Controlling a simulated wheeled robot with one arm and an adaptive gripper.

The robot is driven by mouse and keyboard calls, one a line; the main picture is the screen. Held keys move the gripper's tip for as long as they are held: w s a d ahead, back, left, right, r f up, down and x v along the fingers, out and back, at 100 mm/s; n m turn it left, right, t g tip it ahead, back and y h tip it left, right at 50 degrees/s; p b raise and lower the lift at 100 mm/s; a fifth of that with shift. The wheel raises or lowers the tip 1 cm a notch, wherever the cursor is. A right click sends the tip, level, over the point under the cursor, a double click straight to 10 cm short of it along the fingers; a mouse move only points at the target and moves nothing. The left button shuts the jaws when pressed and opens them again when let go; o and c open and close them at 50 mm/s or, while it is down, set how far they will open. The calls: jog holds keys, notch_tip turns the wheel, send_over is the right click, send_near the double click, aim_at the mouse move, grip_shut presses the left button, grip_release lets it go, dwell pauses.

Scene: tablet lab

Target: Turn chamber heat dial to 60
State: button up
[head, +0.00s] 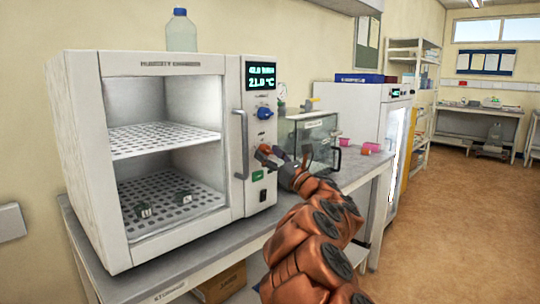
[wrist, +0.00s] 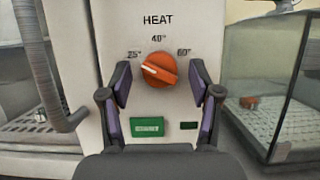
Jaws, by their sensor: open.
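The heat dial is an orange-red round knob (wrist: 158,70) on the chamber's white front panel, below the word HEAT. Marks 25, 40 and 60 sit at its upper left, top and upper right. A pale line on its face slants towards the upper left, roughly at the 25 mark. My gripper (wrist: 161,84) is open, with one purple-padded finger on either side of the dial. In the head view my gripper (head: 290,163) is at the panel and partly hides the dial. The chamber (head: 85,150) reads about 21.0 °C.
A blue knob (head: 264,113) sits above the dial, and a green switch (wrist: 147,127) below it. A vertical handle (head: 241,145) stands left of the panel. A glass-fronted box (head: 312,140) stands close on the right. The floor (head: 450,230) at right is clear.

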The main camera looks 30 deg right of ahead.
jog(key=c, duration=1.1)
jog(key=shift+c, duration=0.2)
